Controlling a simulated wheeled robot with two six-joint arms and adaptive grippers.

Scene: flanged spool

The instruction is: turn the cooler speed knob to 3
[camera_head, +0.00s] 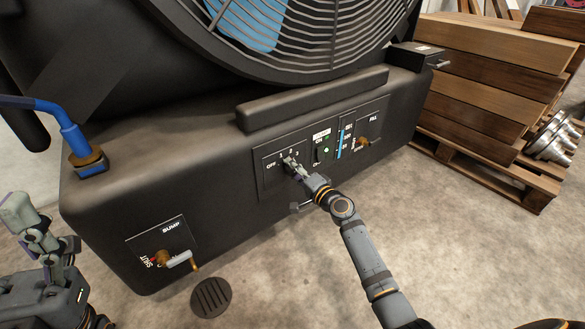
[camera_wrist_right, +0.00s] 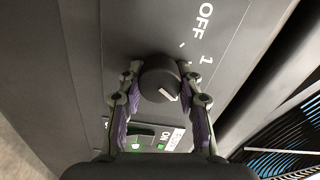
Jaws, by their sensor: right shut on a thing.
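The cooler speed knob (camera_wrist_right: 159,79) is a round dark knob with a white pointer line. In the right wrist view the pointer faces the lower right, away from OFF and 1. The right finger covers part of the scale, so I cannot read the number it faces. My right gripper (camera_head: 290,163) is shut on the knob, one finger on each side. In the head view OFF, 1, 2 and 3 show on the speed panel (camera_head: 268,182), and the gripper mostly hides the knob. My left gripper (camera_head: 24,218) is at the far left, away from the panel; its jaw opening is unclear.
Beside the speed panel are a green-lit switch (camera_head: 323,150) and a fill valve (camera_head: 366,142). A sump valve (camera_head: 176,259) is low on the cooler (camera_head: 150,200). A blue hose (camera_head: 70,130) joins at left. A wooden pallet stack (camera_head: 490,110) stands right. The floor in front is clear around a drain (camera_head: 211,297).

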